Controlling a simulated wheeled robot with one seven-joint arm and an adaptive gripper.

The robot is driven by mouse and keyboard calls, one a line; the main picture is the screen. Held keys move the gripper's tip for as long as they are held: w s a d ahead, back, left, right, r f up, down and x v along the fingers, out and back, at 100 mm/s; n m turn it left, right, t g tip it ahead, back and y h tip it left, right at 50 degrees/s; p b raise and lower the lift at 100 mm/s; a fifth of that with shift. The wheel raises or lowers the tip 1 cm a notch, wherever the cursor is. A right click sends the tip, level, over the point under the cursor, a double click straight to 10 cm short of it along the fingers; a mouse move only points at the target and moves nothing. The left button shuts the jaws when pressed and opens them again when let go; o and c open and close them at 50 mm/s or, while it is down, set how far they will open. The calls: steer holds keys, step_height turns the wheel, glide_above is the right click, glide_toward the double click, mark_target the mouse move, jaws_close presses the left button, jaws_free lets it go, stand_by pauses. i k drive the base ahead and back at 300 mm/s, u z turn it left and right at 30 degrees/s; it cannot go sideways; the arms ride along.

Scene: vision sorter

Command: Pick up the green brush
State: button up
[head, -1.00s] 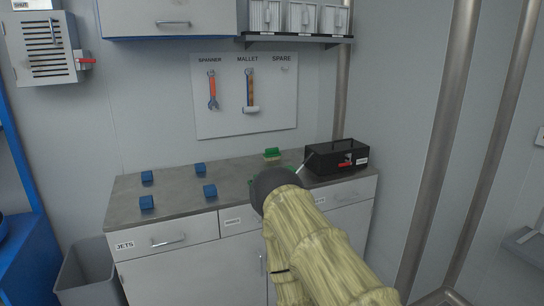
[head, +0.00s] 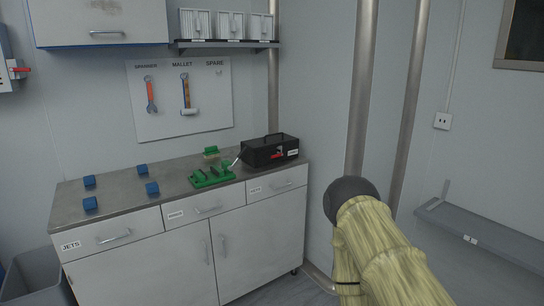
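The green brush (head: 211,153) appears to be the small green-topped block with a pale lower part at the back of the grey counter (head: 110,182), left of the black toolbox. It is small, so its details are unclear. My arm, in a yellowish sleeve with a dark rounded end, rises at the lower right, in front of the wall and apart from the counter. My gripper's fingers do not show, and nothing held can be seen.
A green fixture (head: 212,177) with raised parts sits in front of the brush. The black toolbox (head: 270,151) stands at the counter's right end. Several blue blocks (head: 90,203) are on the left. A pegboard (head: 165,115) holds a spanner and a mallet. A grey bin (head: 38,278) stands lower left.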

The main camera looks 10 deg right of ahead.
mark_target(210, 152)
steer(key=z, duration=0.8)
steer(key=i, duration=1.3)
steer(key=u, duration=0.9)
steer(key=i, duration=0.7)
steer(key=u, duration=0.75)
